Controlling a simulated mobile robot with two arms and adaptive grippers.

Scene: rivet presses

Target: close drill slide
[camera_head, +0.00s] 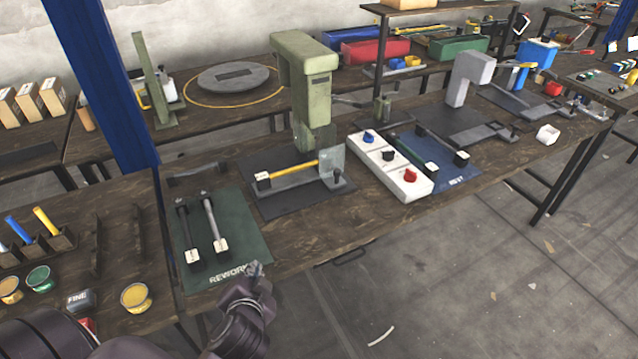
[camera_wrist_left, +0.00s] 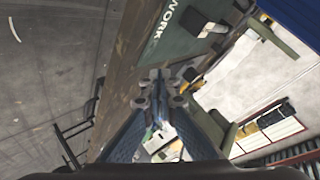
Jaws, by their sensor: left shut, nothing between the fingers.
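A green drill press (camera_head: 306,85) stands at the middle of the long wooden bench. At its foot, a grey slide or fixture (camera_head: 308,184) lies on a dark mat, with a yellow-shafted part across it. A clear guard plate (camera_head: 334,158) stands at its right end. I cannot tell how far the slide is out. My left gripper (camera_head: 255,269) is at the bench's front edge, near the green REWORK mat (camera_head: 245,246), left of and in front of the press. Its fingers, also in the left wrist view (camera_wrist_left: 160,78), are shut and empty.
Two dark parts with white tags lie on the REWORK mat. A white control box (camera_head: 390,166) with blue, black and red knobs stands right of the slide. A grey press (camera_head: 470,78) stands farther right. A blue post (camera_head: 103,80) rises at the left.

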